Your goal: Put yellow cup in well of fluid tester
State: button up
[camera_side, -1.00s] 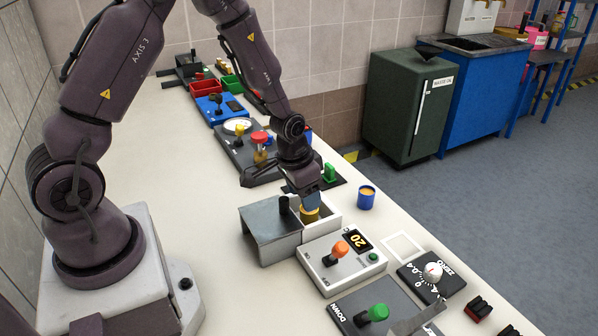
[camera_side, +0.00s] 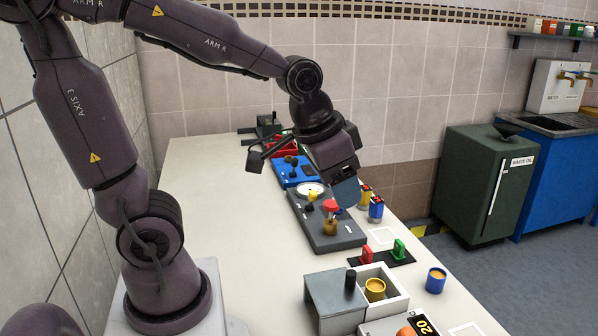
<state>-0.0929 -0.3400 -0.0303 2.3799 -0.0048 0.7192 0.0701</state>
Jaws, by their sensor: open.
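The yellow cup (camera_side: 375,290), with orange-brown contents, stands upright inside the white open-topped box (camera_side: 397,300), which looks like the well of the fluid tester. The grey metal cover (camera_side: 322,296) with a black knob (camera_side: 351,277) sits beside it on the left and leaves the cup uncovered. My gripper (camera_side: 346,192) is open and empty, well above and behind the box, clear of the cup. Its fingers are partly hidden by its body.
A blue cup (camera_side: 436,281) with orange contents stands right of the box. A red and green switch panel (camera_side: 388,258) lies just behind it. A grey panel with a red knob (camera_side: 330,206) is below my gripper. A display unit (camera_side: 425,327) is in front. The table's left side is clear.

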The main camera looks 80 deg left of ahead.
jog(key=s+d+r+t, duration=0.1)
jog(key=s+r, duration=0.2)
jog(key=s, duration=0.4)
jog(key=shift+s+d+r, duration=0.15)
jog(key=shift+d+r, duration=0.2)
jog(key=shift+r, duration=0.05)
dwell(0.6)
